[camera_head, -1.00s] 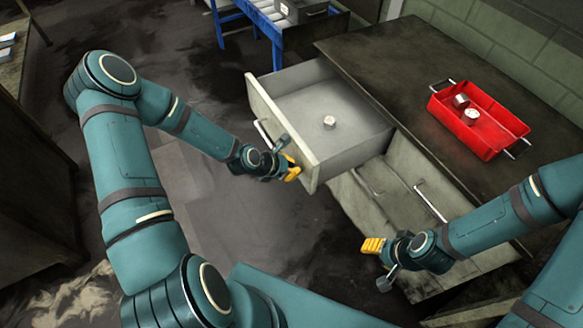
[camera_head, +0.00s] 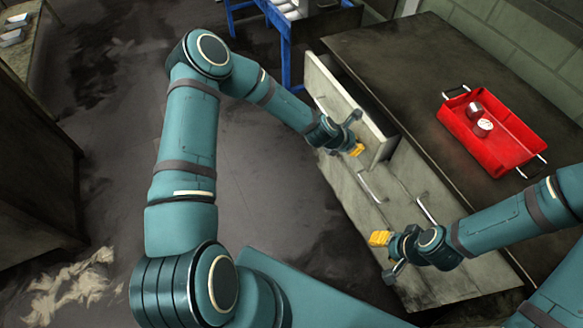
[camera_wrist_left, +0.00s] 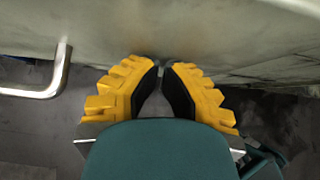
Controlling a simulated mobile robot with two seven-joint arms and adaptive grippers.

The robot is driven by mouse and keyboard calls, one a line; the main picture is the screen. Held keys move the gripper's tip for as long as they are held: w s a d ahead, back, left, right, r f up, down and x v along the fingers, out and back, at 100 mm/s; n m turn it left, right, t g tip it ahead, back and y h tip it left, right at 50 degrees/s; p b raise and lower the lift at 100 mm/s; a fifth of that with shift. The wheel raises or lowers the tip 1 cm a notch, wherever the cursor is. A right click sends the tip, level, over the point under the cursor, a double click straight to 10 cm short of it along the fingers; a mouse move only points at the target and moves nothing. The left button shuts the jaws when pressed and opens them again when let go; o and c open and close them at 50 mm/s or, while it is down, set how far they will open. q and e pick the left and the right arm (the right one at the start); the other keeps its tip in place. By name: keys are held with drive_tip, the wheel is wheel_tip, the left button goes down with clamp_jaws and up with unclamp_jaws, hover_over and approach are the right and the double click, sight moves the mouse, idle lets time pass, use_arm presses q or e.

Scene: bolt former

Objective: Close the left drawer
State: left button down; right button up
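The left drawer (camera_head: 328,84) is out of the dark workbench by a small amount, with a narrow strip of its inside showing behind the pale front panel. My left gripper (camera_head: 356,150) is at the right end of that panel. In the left wrist view its yellow fingers (camera_wrist_left: 160,66) are nearly together at the tips, close against the pale drawer front (camera_wrist_left: 190,30), with nothing between them. The drawer's metal handle (camera_wrist_left: 52,84) is left of the fingers. I cannot tell if the tips touch. My right gripper (camera_head: 379,238) looks shut and empty, in front of the lower drawers.
A red tray (camera_head: 490,168) with metal parts stands on the workbench top (camera_head: 425,60). Other closed drawers (camera_head: 395,180) with handles are below and to the right. A blue-framed stand (camera_head: 284,45) is behind.

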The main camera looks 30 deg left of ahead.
use_arm(q)
drive_tip(key=w+d, duration=0.4)
drive_tip(key=w, duration=0.1)
drive_tip(key=shift+w+d, duration=0.1)
drive_tip(key=shift+d, duration=0.05)
drive_tip(key=shift+w+d, duration=0.2)
drive_tip(key=shift+w, duration=0.1)
use_arm(e)
drive_tip(key=shift+f, duration=0.2)
use_arm(q)
drive_tip(key=shift+a, duration=0.1)
use_arm(e)
drive_tip(key=shift+s+f, duration=0.1)
